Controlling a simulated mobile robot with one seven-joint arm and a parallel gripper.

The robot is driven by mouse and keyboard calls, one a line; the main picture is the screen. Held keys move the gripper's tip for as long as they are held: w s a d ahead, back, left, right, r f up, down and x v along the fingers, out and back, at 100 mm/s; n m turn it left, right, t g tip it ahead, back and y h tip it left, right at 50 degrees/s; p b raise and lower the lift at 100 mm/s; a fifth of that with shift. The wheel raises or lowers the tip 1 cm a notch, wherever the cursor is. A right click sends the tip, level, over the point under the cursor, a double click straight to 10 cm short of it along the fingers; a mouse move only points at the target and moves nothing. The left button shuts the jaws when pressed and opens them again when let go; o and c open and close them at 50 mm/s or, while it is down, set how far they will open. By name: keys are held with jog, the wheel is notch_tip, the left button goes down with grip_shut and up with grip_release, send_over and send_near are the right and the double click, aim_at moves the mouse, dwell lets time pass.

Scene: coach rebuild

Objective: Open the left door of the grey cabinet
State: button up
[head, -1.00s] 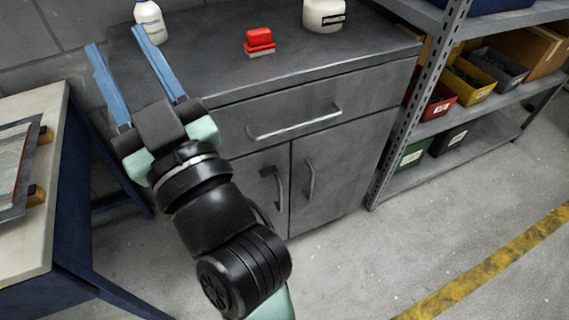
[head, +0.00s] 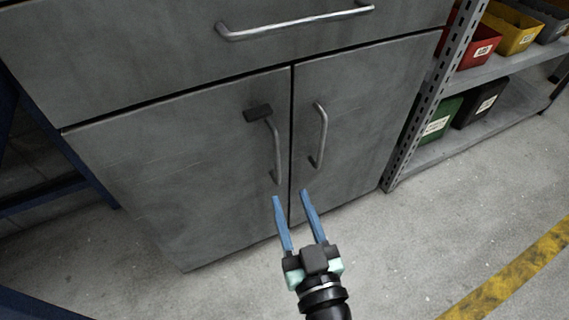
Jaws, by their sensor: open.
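The grey cabinet (head: 150,60) fills the upper left of the head view. Its left door (head: 190,170) is closed and flush with the right door (head: 355,120). The left door's handle (head: 276,152) is a vertical bar near the seam, with a small dark block (head: 258,113) at its upper end. The right door's handle (head: 321,135) stands just right of the seam. My gripper (head: 290,194) is open and empty, its blue fingers pointing up the picture. In the picture its fingertips lie just below the two handles; I cannot tell how far they are from the doors.
A drawer with a bar handle (head: 295,20) is above the doors. A metal shelf rack (head: 430,115) with several bins stands close on the right. Blue table legs (head: 50,190) are at the left. The concrete floor (head: 420,230) in front is clear.

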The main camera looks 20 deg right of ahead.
aim_at(278, 157)
jog(key=w, duration=0.4)
jog(key=w+d+p, duration=0.1)
jog(key=w, duration=0.3)
jog(key=w+d+f+p, duration=0.1)
jog(key=w, duration=0.3)
jog(key=shift+w+d, duration=0.25)
grip_shut()
dwell(1.2)
